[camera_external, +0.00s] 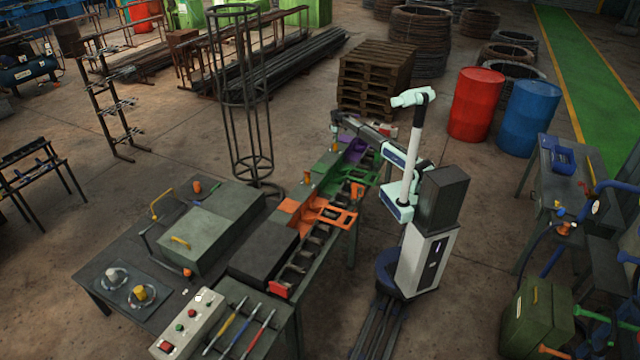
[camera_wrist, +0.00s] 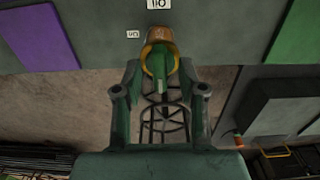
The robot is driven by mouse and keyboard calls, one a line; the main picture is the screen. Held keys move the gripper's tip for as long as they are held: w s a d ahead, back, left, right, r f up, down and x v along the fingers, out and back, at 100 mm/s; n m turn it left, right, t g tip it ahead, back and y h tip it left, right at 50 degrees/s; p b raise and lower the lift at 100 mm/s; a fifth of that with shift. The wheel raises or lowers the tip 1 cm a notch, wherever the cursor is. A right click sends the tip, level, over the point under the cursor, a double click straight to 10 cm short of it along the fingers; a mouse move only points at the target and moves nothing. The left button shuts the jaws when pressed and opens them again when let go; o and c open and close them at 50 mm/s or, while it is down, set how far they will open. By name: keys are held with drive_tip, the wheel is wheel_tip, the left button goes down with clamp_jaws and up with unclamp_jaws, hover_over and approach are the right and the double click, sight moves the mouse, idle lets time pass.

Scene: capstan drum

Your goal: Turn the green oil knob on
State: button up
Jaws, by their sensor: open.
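In the wrist view, the green oil knob (camera_wrist: 164,66) points down in the picture, with a yellow ring around its upper part and a brown-orange fitting above it. My gripper (camera_wrist: 160,90) is open, with one finger to the left of the knob and one to the right. The knob's lower end lies between the fingertips in the picture, with a gap on each side. No contact shows, and the depth between them is hard to judge. In the external view I cannot clearly make out the knob or my gripper.
A wire cage stand (camera_external: 243,110) stands behind the bench and shows beyond my fingers in the wrist view (camera_wrist: 165,125). The bench carries green (camera_external: 328,180) and orange (camera_external: 318,213) sections. Pallets (camera_external: 375,78) stand behind it.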

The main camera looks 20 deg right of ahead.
drive_tip(key=shift+c, duration=0.3)
clamp_jaws()
drive_tip(key=shift+f+m, duration=0.1)
drive_tip(key=shift+m, duration=0.3)
drive_tip(key=m+b, duration=0.1)
drive_tip(key=m, duration=0.2)
drive_tip(key=shift+m+b, duration=0.35)
drive_tip(key=shift+m, duration=0.05)
drive_tip(key=m+b, duration=0.1)
drive_tip(key=m, duration=0.3)
drive_tip(key=shift+m, duration=0.3)
drive_tip(key=m, duration=0.4)
drive_tip(key=shift+b, duration=0.4)
drive_tip(key=m, duration=0.4)
drive_tip(key=shift+m, duration=0.3)
